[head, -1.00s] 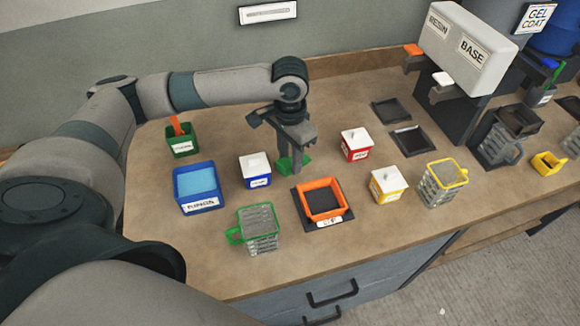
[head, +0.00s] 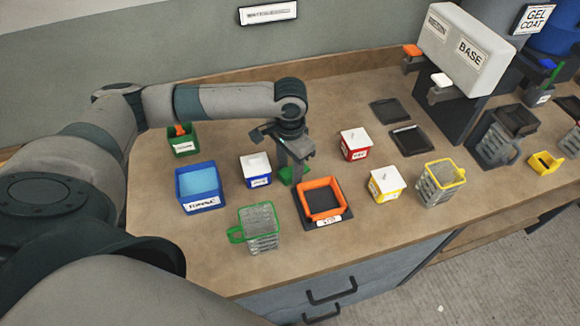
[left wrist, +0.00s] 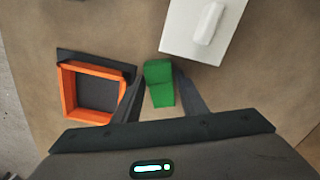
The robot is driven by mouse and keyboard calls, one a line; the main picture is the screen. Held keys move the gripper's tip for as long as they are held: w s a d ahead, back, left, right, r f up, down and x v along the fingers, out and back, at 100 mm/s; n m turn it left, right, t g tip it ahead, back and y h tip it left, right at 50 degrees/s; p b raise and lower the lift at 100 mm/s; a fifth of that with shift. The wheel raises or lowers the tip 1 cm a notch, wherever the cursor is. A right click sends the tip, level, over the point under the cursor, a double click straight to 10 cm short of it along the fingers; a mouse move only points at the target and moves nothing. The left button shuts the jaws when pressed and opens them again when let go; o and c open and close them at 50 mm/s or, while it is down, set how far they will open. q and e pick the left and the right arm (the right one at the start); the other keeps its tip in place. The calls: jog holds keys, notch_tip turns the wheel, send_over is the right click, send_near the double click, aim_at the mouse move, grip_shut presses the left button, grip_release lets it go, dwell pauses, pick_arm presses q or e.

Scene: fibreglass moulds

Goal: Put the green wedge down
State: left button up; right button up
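The green wedge (left wrist: 160,84) shows between the two dark fingers of my left gripper (left wrist: 158,78) in the left wrist view. A thin strip of bench shows between the wedge and the left finger, so the gripper looks slightly open around it. In the head view the wedge (head: 287,175) is at bench level, partly hidden behind the fingers of my left gripper (head: 292,172). It is behind the orange square frame (head: 321,200) and right of the white-lidded blue box (head: 256,170). My right gripper is not in view.
A green-rimmed mesh basket (head: 260,228) and a blue tub (head: 199,187) stand to the left. White-lidded red (head: 355,144) and yellow (head: 386,184) boxes stand to the right. A green box (head: 182,140) is behind. Bare bench lies between them.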

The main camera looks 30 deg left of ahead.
aim_at(290, 170)
pick_arm(q)
jog(key=shift+r, duration=0.1)
notch_tip(290, 170, up, 12)
jog(key=b, duration=0.3)
dwell(0.5)
dwell(0.3)
